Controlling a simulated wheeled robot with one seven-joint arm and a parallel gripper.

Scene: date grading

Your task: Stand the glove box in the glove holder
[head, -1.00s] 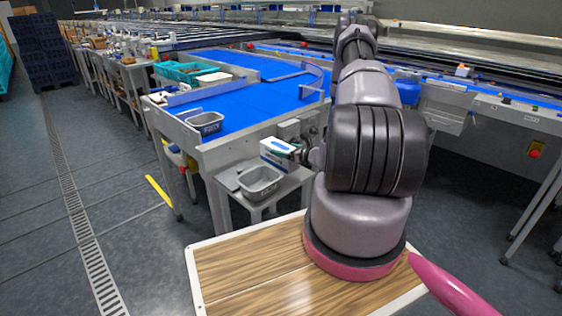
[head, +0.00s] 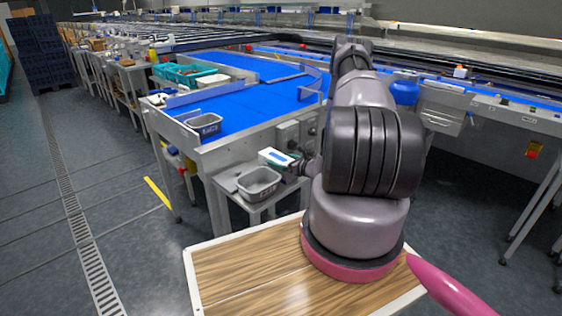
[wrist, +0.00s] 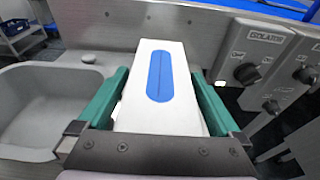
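The glove box (head: 275,157) is white with a blue patch. In the wrist view the glove box (wrist: 145,118) fills the space between the two green fingers of my gripper (wrist: 163,85), a long blue oval on its upper face. My gripper (head: 298,164) is shut on it. In the head view it is held just above and behind the grey tub on the small side table, beside the conveyor's end. I cannot tell which thing in view is the glove holder. My arm hides part of the area behind it.
The grey tub (head: 259,183) stands on the small side table (head: 224,182). Another grey bin (head: 204,127) sits on the blue conveyor (head: 250,108). Control knobs (wrist: 248,74) on a metal panel are close to the right of the box. Open floor lies to the left.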

